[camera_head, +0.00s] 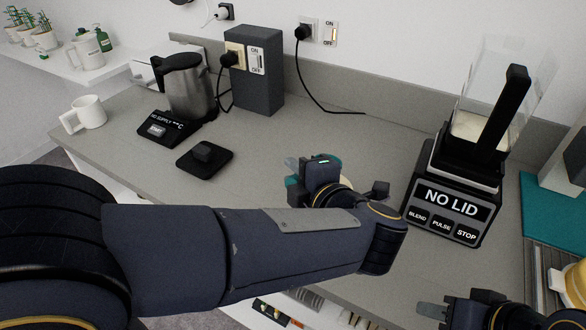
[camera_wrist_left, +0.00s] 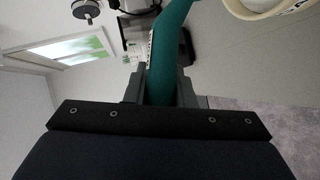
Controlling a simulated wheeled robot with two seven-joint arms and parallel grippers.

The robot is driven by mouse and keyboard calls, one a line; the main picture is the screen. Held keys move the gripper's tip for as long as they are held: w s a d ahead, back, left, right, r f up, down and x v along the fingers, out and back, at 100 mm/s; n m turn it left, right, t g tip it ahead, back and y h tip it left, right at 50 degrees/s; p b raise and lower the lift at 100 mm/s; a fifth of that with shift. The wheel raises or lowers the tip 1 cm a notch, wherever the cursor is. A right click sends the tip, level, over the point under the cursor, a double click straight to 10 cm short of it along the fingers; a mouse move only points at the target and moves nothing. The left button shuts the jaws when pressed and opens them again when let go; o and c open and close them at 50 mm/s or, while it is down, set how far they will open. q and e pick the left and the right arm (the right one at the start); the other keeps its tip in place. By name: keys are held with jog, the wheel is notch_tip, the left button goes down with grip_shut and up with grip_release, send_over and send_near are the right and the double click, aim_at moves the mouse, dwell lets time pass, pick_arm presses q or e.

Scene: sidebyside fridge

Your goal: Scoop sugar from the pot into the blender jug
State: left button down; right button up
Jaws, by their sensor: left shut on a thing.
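The blender jug (camera_head: 513,72) is clear with a black handle, stands upright on its black base (camera_head: 449,190), and has pale contents low inside. My left gripper (camera_head: 305,172) is over the middle of the counter, left of the blender. It is shut on a teal handle (camera_wrist_left: 170,52), seen between its fingers in the left wrist view. Teal also shows beside this gripper in the head view, mostly hidden. A cream rim (camera_wrist_left: 268,10) shows at the top right of the wrist view; I cannot tell whether it is the pot. My right gripper (camera_head: 432,312) is at the lower right, its jaw state unclear.
A kettle (camera_head: 187,88), a black lid-like block (camera_head: 204,158) and a white mug (camera_head: 88,113) stand on the left of the counter. A grey socket box (camera_head: 262,85) is at the back. A yellow object (camera_head: 577,284) is at the right edge. The counter before the blender is clear.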

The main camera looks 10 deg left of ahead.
pick_arm(q)
jog(key=shift+w+d+r+m+g+y+p, duration=0.2)
jog(key=shift+w+d+m+g+p, duration=0.3)
jog(key=shift+p, duration=1.5)
jog(key=shift+w+d+r+m+g+y+p, duration=0.15)
jog(key=shift+w+r+m+g+p, duration=0.3)
jog(key=shift+p, duration=1.55)
jog(key=shift+w+d+r+m+g+y+p, duration=0.25)
jog(key=shift+w+m+p, duration=0.35)
jog(key=shift+p, duration=1.4)
jog(key=shift+s+f+b, duration=0.1)
jog(key=shift+f+b, duration=0.45)
jog(key=shift+f, duration=0.25)
notch_tip(320, 180, down, 6)
jog(key=b, duration=0.3)
jog(key=shift+r, duration=0.15)
jog(key=shift+d, duration=0.1)
jog(key=shift+w+d+m, duration=0.1)
jog(key=shift+w+m, duration=0.15)
jog(key=shift+r, duration=0.1)
